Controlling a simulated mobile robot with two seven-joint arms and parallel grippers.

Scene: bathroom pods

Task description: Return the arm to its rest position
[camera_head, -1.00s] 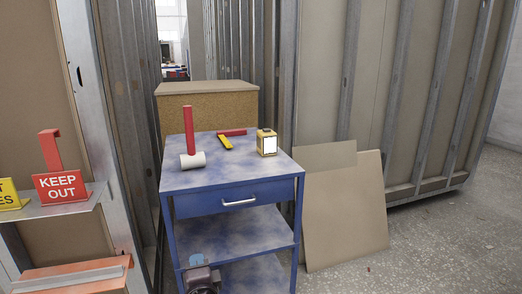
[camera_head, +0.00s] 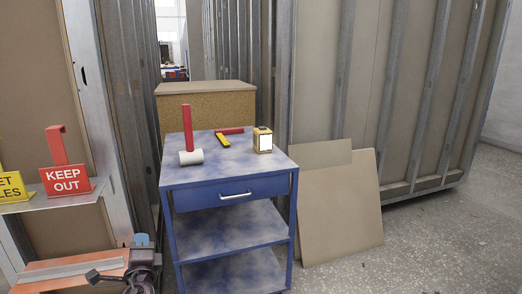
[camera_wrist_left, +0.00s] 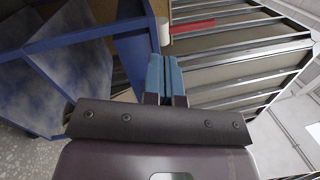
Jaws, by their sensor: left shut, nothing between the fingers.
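My left gripper (camera_head: 142,240) is low at the left of the head view, left of the blue cart, with its blue fingertips pointing away from me. In the left wrist view its two blue fingers (camera_wrist_left: 166,76) lie side by side, shut, with nothing between them. Part of my dark left arm shows below and left of it in the head view. My right gripper is in neither view.
The blue cart (camera_head: 228,188) holds a red-handled mallet (camera_head: 188,135), a red and yellow tool (camera_head: 225,137) and a yellow box (camera_head: 262,140). Sign shelf (camera_head: 65,197) stands left; orange-topped surface (camera_head: 75,270) lies below. Boards (camera_head: 342,210) lean right of the cart. Floor at right is open.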

